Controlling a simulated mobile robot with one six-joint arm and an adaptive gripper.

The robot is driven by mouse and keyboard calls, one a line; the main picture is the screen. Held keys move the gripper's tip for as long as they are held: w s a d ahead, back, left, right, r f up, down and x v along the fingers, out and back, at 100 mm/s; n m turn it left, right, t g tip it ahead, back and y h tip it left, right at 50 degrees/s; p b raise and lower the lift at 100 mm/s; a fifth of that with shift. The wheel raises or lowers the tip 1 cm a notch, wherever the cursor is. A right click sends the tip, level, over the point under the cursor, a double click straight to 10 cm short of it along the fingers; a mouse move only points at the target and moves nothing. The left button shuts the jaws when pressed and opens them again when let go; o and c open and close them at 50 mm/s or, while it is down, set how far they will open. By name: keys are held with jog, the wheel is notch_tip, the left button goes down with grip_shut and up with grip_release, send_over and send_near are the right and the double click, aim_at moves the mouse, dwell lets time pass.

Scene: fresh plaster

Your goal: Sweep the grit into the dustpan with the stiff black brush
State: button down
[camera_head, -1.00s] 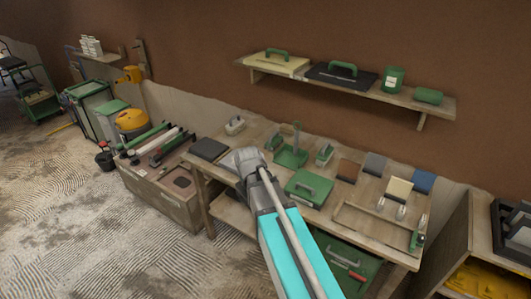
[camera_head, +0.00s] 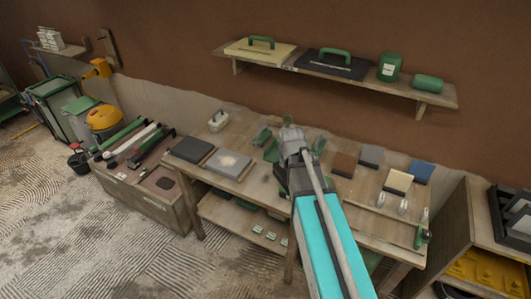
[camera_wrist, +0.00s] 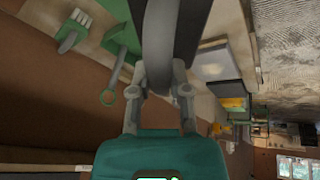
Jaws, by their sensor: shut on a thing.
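In the wrist view my gripper (camera_wrist: 160,90) is shut on the stiff black brush (camera_wrist: 193,28), by its curved grey handle. The grit (camera_head: 228,162) is a pale patch on a grey board (camera_head: 215,170), left of my arm. I cannot make out single grains.
A dark slab (camera_head: 190,150) lies left of the grit board. A pale-and-green hand brush (camera_wrist: 72,32) is near the dustpan. Several coloured sample blocks (camera_head: 397,182) are on the right of the bench. A loaded wall shelf (camera_head: 395,97) hangs above.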

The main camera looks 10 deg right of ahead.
jog(key=shift+w, duration=0.2)
jog(key=shift+a, duration=0.1)
jog(key=shift+w+a+f+n, duration=0.2)
jog(key=shift+w+f+n, duration=0.1)
jog(key=shift+w, duration=0.2)
jog(key=w+a+f+n+y+b, duration=0.3)
jog(key=w+a+f+n+b, duration=0.1)
jog(key=w, duration=0.5)
jog(key=a+n+b, duration=0.1)
jog(key=a+n, duration=0.1)
jog(key=shift+w+a+f+n+g, duration=0.2)
jog(key=shift+w+a+n+g, duration=0.05)
jog(key=shift+a+n+g, duration=0.1)
jog(key=shift+f, duration=0.1)
